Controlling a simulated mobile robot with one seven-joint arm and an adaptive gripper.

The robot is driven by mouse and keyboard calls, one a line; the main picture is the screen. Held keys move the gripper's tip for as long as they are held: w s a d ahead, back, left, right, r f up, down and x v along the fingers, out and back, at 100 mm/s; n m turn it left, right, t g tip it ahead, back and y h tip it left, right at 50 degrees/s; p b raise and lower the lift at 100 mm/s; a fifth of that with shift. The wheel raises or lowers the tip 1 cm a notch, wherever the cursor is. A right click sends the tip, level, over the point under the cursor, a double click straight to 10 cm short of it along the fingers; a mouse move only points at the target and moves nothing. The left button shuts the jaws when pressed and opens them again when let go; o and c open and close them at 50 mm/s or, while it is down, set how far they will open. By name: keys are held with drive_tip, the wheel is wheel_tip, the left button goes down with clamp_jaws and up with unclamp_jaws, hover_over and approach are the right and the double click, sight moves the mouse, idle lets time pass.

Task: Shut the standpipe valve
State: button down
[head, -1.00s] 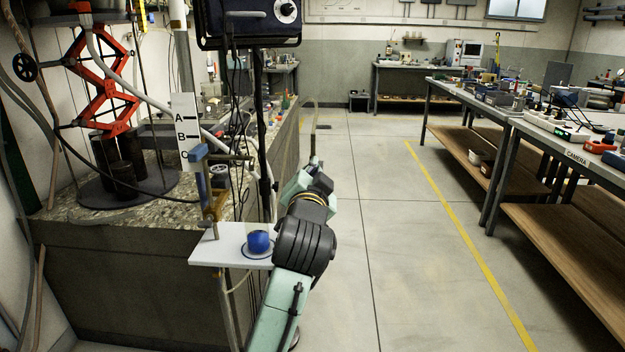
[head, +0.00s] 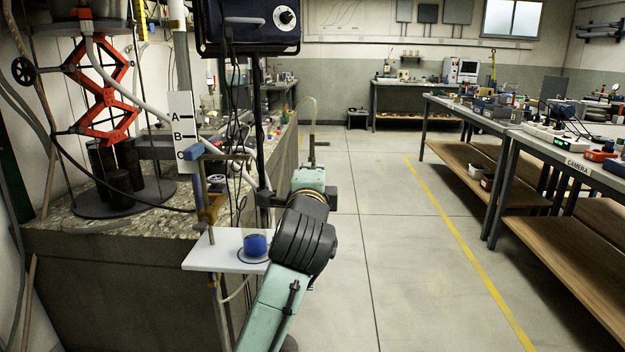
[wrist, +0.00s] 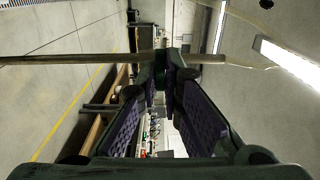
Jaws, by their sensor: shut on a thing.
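The standpipe (wrist: 70,60) is a thin tan tube that crosses the wrist view from side to side just past my fingertips. In the head view the standpipe (head: 312,138) stands upright beyond my wrist, with a pale hose bent over at its top. My gripper (wrist: 164,76) has its two purple-padded fingers drawn together at the tube and is shut on a small dark part there, seemingly the valve handle. The fingertips hide most of that part, so its angle cannot be told. In the head view my own arm hides the fingers and the valve.
The stone-topped tank (head: 120,270) stands left of my arm. A white shelf (head: 215,258) with a blue knob-like object (head: 255,245) juts out close beside my forearm. A dark stand pole (head: 262,120) rises near my wrist. The floor (head: 380,230) to the right is clear up to the workbenches (head: 545,145).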

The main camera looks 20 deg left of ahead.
drive_tip(key=shift+m, duration=0.6)
drive_tip(key=shift+f, duration=0.1)
drive_tip(key=c, duration=1.8)
unclamp_jaws()
drive_tip(key=shift+o, duration=0.4)
drive_tip(key=v, duration=1.2)
